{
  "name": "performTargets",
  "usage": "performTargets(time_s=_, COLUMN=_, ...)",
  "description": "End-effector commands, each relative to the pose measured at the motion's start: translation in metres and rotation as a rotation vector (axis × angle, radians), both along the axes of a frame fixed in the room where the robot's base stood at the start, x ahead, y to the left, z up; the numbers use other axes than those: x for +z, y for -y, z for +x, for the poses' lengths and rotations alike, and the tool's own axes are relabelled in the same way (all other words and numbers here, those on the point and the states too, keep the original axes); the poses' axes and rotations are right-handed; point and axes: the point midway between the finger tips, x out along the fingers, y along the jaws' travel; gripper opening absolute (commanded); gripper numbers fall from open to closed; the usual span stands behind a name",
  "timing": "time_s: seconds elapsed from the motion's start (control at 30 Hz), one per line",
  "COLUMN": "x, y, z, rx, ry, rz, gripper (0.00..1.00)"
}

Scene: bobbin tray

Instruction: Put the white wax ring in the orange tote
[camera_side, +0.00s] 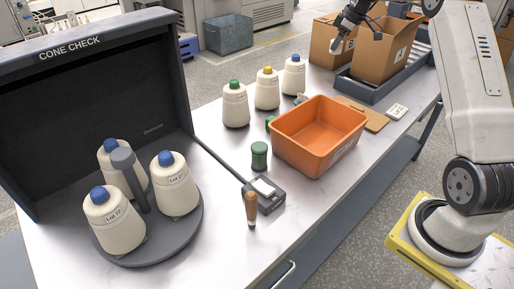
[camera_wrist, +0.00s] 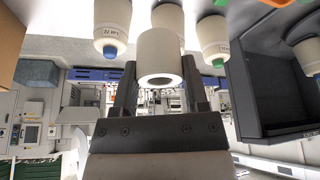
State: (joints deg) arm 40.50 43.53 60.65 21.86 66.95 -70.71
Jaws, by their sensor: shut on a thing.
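The white wax ring (camera_wrist: 160,52) is a short pale tube with a round hole facing the wrist camera. My gripper (camera_wrist: 159,88) is shut on it, one dark finger on each side. In the side view my gripper (camera_side: 338,42) is raised at the back of the bench, in front of the cardboard boxes; the ring is too small there to make out clearly. The orange tote (camera_side: 292,146) stands on the bench, nearer the side camera than my gripper and lower. Its visible inside looks empty.
Three capped cones (camera_side: 267,92) stand in a row left of the tote. A green spool (camera_side: 259,155) and a dark scale (camera_side: 265,200) are in front. Cardboard boxes (camera_side: 384,55) stand at the back. A brown board (camera_side: 366,116) lies right of the tote.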

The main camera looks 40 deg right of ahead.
Motion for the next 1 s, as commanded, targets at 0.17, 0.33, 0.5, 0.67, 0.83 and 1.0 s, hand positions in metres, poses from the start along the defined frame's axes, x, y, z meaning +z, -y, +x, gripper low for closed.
performTargets(time_s=0.17, x=-0.023, y=-0.014, z=-0.006, rx=0.011, ry=-0.002, rz=0.002, gripper=0.0)
performTargets(time_s=0.33, x=-0.047, y=-0.031, z=-0.016, rx=0.016, ry=-0.002, rz=0.001, gripper=0.0)
performTargets(time_s=0.5, x=-0.071, y=-0.047, z=-0.03, rx=0.015, ry=-0.003, rz=0.002, gripper=0.0)
performTargets(time_s=0.67, x=-0.092, y=-0.063, z=-0.045, rx=0.012, ry=-0.003, rz=0.002, gripper=0.0)
performTargets(time_s=0.83, x=-0.114, y=-0.081, z=-0.065, rx=0.005, ry=-0.003, rz=0.002, gripper=0.0)
performTargets(time_s=1.0, x=-0.133, y=-0.097, z=-0.086, rx=-0.003, ry=-0.003, rz=0.001, gripper=0.0)
